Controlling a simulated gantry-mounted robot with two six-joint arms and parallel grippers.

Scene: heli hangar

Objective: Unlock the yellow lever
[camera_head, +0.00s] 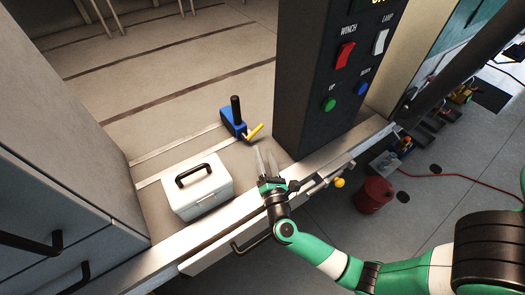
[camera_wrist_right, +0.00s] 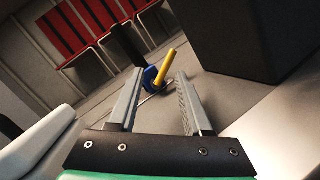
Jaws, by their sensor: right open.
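The yellow lever (camera_head: 254,132) sticks out from the base of a blue device with a black upright handle (camera_head: 236,110) on the hangar cabin floor. In the right wrist view the yellow lever (camera_wrist_right: 165,66) stands tilted beyond the fingertips, in front of the blue body (camera_wrist_right: 150,76). My right gripper (camera_head: 267,160) is open and empty, short of the lever and apart from it. Its two fingers (camera_wrist_right: 160,75) frame the lever in the wrist view. My left gripper is not in view.
A white case (camera_head: 198,190) with a black handle stands left of my right gripper. A dark panel column (camera_head: 318,110) with switches and buttons rises at the right of the lever. A metal sill edge (camera_head: 240,215) runs below my gripper. Grey cabinets (camera_head: 60,190) are at left.

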